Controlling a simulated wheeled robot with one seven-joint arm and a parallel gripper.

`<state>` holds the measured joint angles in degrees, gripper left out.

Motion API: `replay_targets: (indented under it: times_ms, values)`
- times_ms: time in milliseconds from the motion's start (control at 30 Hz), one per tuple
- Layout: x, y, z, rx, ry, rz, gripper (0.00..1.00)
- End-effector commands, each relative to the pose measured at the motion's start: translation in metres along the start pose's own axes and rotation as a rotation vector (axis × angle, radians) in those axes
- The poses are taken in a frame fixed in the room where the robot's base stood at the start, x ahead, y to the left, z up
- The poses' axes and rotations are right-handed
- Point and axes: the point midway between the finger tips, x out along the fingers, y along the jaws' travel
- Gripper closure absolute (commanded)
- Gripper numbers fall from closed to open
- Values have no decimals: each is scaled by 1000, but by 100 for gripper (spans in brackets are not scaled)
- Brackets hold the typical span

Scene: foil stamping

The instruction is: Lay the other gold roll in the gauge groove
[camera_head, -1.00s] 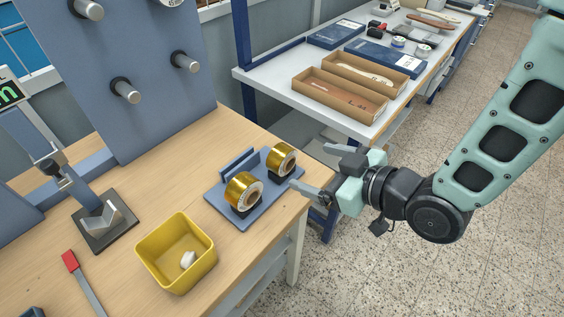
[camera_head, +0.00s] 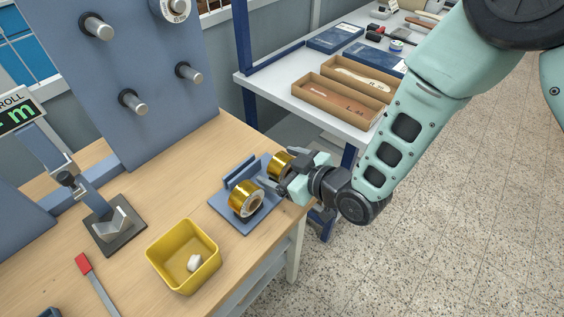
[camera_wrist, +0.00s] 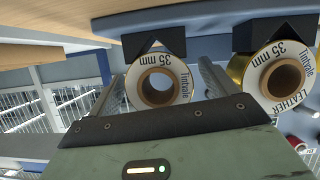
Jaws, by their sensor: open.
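Two gold rolls stand in black cradles on a blue rack (camera_head: 238,227) near the table's right edge. My gripper (camera_head: 284,168) is open at the far gold roll (camera_head: 276,163), with a finger on either side. In the wrist view, which is upside down, this roll (camera_wrist: 134,82) shows its white "35 mm" end face between the fingers. I cannot tell whether they touch it. The near gold roll (camera_head: 242,201) stands outside the fingers; it also shows in the wrist view (camera_wrist: 236,70). The gauge's grey V groove (camera_head: 113,225) is empty on its dark base at the left.
A yellow bin (camera_head: 170,270) with a small white piece stands between gauge and front edge. A red-handled tool (camera_head: 84,264) lies left of it. A blue pegboard (camera_head: 150,60) rises behind. Bare wood lies between rack and gauge. A side bench (camera_head: 290,95) holds cardboard trays.

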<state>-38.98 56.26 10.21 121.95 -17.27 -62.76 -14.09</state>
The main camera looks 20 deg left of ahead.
Motion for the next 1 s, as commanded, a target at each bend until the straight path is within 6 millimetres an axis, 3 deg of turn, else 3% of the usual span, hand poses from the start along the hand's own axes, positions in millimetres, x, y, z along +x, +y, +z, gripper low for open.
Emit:
replay_targets:
  times_ms: [200, 367, 400, 767, 1000]
  values:
    - [0, 0, 0, 0, 0, 0, 18]
    - [0, 0, 0, 0, 0, 0, 62]
    - [0, 0, 0, 0, 0, 0, 66]
    - [-1, 0, -3, -1, 2, 0, 66]
    - [-9, 3, -24, -3, 4, 1, 66]
